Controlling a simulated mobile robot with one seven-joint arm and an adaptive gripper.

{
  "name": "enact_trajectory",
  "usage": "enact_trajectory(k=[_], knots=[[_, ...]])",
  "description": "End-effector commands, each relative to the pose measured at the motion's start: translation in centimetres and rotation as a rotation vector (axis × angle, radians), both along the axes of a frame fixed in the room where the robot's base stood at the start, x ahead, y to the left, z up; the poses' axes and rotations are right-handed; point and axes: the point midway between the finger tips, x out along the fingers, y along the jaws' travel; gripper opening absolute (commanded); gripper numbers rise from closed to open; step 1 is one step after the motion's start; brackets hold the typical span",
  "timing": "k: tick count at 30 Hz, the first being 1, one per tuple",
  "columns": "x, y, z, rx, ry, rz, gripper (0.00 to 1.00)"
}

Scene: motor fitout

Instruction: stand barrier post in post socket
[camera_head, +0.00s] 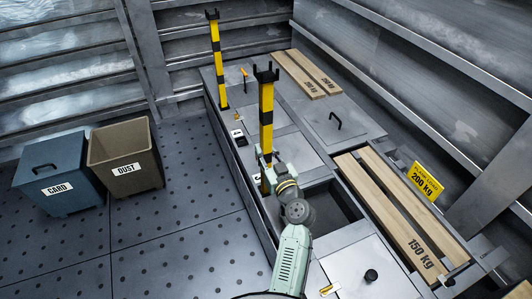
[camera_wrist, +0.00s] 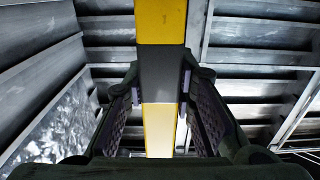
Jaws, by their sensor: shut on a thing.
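A yellow and black barrier post (camera_head: 266,110) with a dark forked top stands upright in the head view. My gripper (camera_head: 266,165) is shut on its lower part. In the wrist view the post (camera_wrist: 162,90) runs between the two fingers (camera_wrist: 160,110). The post's lower end is mostly hidden by my gripper, so I cannot tell whether it touches the bench or sits in a socket. No post socket shows clearly. A second, similar post (camera_head: 218,62) stands upright farther back, at the bench's left edge.
The grey bench (camera_head: 345,240) has a dark open compartment (camera_head: 330,205) right of my gripper. Wooden planks (camera_head: 390,215) marked 150 kg lie on the right, with more planks (camera_head: 308,75) behind. A card bin (camera_head: 60,180) and a dust bin (camera_head: 125,157) stand on the floor at left.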

Motion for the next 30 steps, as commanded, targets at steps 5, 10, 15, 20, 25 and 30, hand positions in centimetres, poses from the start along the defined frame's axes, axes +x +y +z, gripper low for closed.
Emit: enact_trajectory(k=[5,10,15,20,25,30], knots=[[0.0,0.0,-0.3,0.001,-0.004,0.0,0.0],[0.0,0.0,-0.6,0.001,-0.004,0.0,0.0],[0.0,0.0,-0.9,0.001,-0.004,0.0,0.0],[0.0,0.0,-1.1,0.001,-0.004,0.0,0.0],[0.0,0.0,-1.0,0.001,-0.004,0.0,0.0],[0.0,0.0,-1.0,0.001,-0.004,0.0,0.0]])
